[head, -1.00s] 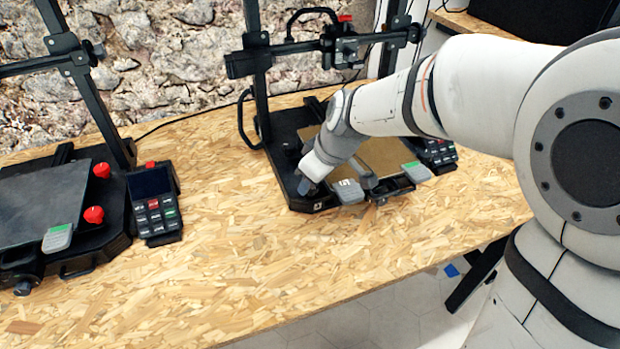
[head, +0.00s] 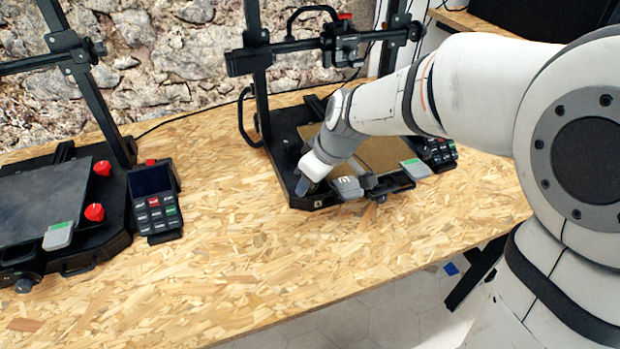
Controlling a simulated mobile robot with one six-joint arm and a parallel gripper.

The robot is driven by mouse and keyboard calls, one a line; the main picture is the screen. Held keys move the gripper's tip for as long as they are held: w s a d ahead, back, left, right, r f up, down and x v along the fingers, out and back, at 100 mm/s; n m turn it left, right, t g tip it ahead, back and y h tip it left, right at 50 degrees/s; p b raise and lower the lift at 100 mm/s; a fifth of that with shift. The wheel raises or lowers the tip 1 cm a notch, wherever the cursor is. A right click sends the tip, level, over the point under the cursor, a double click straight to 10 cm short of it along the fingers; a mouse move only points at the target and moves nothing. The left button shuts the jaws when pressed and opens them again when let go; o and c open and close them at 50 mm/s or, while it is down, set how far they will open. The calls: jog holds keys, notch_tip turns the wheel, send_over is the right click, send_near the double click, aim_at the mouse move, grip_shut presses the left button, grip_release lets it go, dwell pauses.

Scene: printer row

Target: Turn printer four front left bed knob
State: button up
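The printer (head: 268,126) on the right has a black frame and a tan bed (head: 385,153), and stands on the wooden table. I cannot read a number on it. My gripper (head: 302,187) points down at the front left corner of this printer's bed. Its dark fingertips are small and overlap the dark base. The front left bed knob is hidden at the gripper. I cannot see whether the fingers are closed around it.
A second printer (head: 60,190) with a dark bed, red knobs (head: 95,212) and a keypad (head: 155,205) stands at the left. Grey clips (head: 416,168) sit on the bed's front edge. The table (head: 230,260) is clear between the printers and in front.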

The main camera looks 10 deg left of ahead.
jog(key=shift+w+r, duration=0.2)
jog(key=shift+w, duration=0.05)
jog(key=shift+d+r, duration=0.1)
jog(key=shift+r, duration=0.15)
jog(key=p+v, duration=0.4)
jog(key=v, duration=0.3)
jog(key=shift+s, duration=0.35)
jog(key=shift+d, duration=0.1)
